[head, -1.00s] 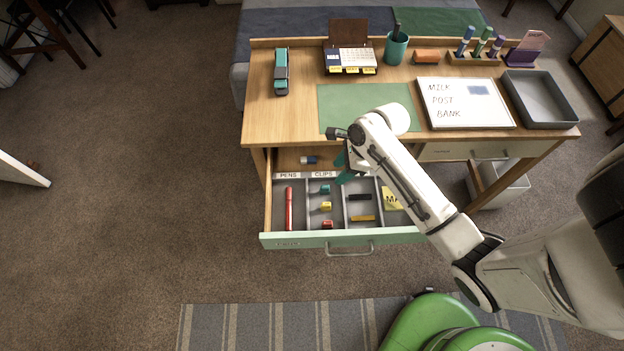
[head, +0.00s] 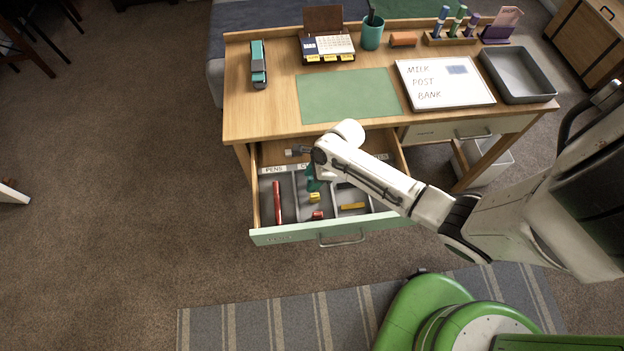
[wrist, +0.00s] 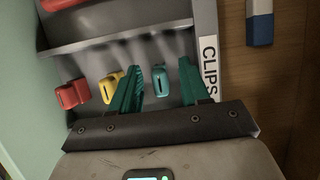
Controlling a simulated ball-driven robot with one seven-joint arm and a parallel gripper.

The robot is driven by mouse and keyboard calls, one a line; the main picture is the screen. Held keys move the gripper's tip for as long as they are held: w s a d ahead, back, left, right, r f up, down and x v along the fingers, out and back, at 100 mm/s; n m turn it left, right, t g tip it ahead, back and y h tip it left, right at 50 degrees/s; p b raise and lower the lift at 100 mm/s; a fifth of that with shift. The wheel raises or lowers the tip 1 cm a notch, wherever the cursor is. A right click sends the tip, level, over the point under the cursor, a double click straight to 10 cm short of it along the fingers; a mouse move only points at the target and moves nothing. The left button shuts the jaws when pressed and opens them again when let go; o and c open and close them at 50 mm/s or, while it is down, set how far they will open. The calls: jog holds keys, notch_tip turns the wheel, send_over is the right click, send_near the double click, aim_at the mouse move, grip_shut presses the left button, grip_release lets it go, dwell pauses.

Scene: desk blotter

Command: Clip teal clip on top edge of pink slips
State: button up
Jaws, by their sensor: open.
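The teal clip (wrist: 160,82) lies in the clips compartment of the open drawer. In the wrist view it sits between the two teal fingers of my gripper (wrist: 159,66), with a gap showing on each side. In the head view my gripper (head: 313,180) reaches down into the drawer, and the teal clip is hidden there. My gripper is open and holds nothing. The pink slips (head: 509,17) stand upright in a purple holder (head: 497,35) at the back right of the desk, with their top edge clear.
A yellow clip (wrist: 110,86) and a red clip (wrist: 72,94) lie in the same compartment. Drawer dividers and the red pen (head: 277,202) are close by. A whiteboard (head: 425,95), grey tray (head: 518,90) and marker stand (head: 452,40) occupy the desk's right side. The green blotter (head: 348,96) is bare.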

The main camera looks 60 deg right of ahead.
jog(key=shift+c, duration=0.3)
grip_shut()
dwell(0.4)
